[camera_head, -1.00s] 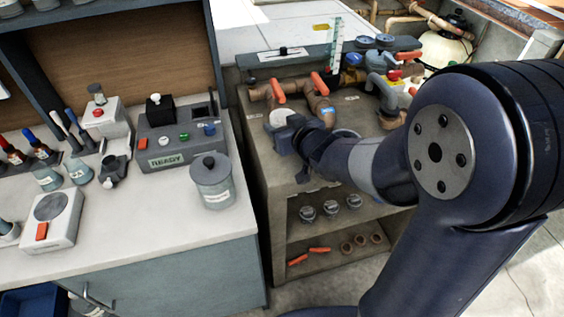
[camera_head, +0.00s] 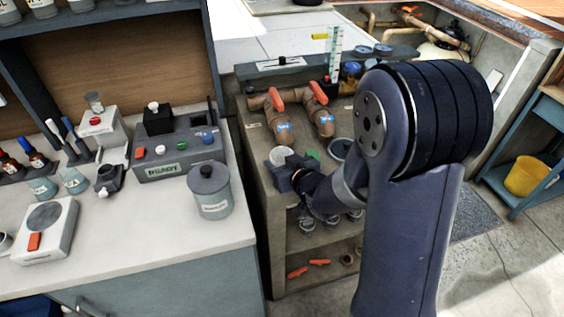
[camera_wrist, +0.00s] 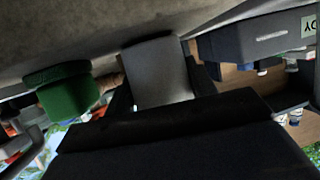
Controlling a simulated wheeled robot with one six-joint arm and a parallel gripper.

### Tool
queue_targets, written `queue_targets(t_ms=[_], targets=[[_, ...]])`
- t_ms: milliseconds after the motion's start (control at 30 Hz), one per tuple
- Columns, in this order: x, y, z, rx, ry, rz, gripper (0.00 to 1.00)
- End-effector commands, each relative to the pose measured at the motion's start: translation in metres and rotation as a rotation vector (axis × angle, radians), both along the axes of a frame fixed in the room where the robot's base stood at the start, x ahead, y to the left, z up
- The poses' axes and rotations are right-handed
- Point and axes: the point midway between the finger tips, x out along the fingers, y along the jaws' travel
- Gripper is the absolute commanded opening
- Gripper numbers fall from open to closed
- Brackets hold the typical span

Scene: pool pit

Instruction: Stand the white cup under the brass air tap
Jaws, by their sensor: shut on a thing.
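The white cup (camera_head: 281,154) is at the left front part of the concrete bench top, in front of the brown pipes. My gripper (camera_head: 284,169) is shut on it, and the fingers hide its lower part. In the wrist view the cup (camera_wrist: 160,72) shows pale grey between the dark fingers. I cannot tell whether its base touches the bench. A small brass fitting (camera_head: 334,91) shows at the back of the bench near the gauge. I cannot tell whether it is the air tap.
Two brown pipes with orange levers (camera_head: 277,98) rise behind the cup. A green object (camera_wrist: 70,90) is close beside my gripper. A grey lidded jar (camera_head: 210,192) stands on the left counter. My arm hides much of the right of the bench.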

Motion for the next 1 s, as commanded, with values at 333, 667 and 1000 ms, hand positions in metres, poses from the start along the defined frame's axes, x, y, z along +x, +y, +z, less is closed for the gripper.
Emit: queue_targets(t_ms=[333,667,1000], targets=[[0.0001,0.0001,-0.0028,0.000,0.000,0.000,0.59],[0.0001,0.0001,-0.0028,0.000,0.000,0.000,0.75],[-0.0082,-0.0048,0.0002,0.000,-0.001,-0.001,0.75]])
